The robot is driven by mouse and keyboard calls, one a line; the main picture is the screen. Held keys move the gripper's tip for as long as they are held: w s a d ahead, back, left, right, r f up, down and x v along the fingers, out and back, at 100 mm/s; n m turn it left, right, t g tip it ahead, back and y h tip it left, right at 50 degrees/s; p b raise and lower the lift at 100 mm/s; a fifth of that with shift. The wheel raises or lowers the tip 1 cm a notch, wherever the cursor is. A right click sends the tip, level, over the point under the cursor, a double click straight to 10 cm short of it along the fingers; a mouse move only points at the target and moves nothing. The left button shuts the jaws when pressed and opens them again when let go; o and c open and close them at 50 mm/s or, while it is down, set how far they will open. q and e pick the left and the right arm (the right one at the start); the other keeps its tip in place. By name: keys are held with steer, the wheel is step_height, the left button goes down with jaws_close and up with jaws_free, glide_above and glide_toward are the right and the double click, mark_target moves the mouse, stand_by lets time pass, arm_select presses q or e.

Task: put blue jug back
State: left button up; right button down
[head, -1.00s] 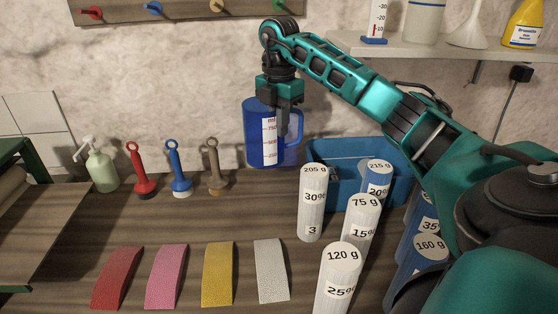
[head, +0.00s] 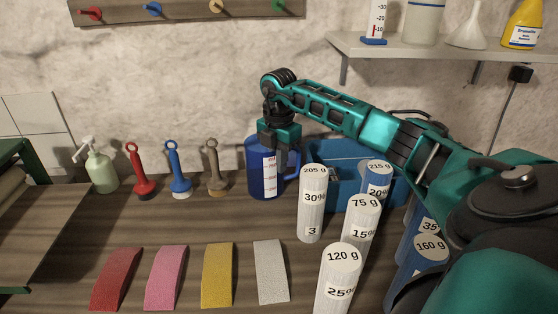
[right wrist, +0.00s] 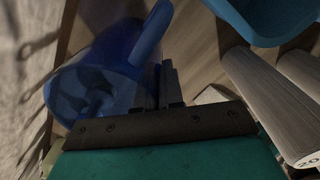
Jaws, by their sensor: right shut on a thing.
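The blue jug (head: 259,180) is a translucent blue measuring jug with a white scale label. It is upright at the back of the counter, right of the brown-handled brush. My right gripper (head: 281,162) is above it and shut on its rim or wall; which one is hard to tell. In the right wrist view the jug (right wrist: 95,88) shows its interior and handle, with my right gripper's fingers (right wrist: 168,85) against its side. The jug's base appears at or very near the counter. My left gripper is not seen.
A blue bin (head: 338,190) stands just right of the jug. Several labelled cylinders, such as the 205 g one (head: 312,200), stand in front of it. Red (head: 141,180), blue (head: 179,178) and brown brushes (head: 216,178) stand left. Counter between jug and white pad (head: 271,270) is clear.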

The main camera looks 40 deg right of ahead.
steer(key=c, duration=1.3)
jaws_free()
steer(key=shift+f, duration=0.1)
steer(key=shift+o, duration=0.2)
step_height(320, 180, up, 12)
steer(key=shift+r, duration=0.15)
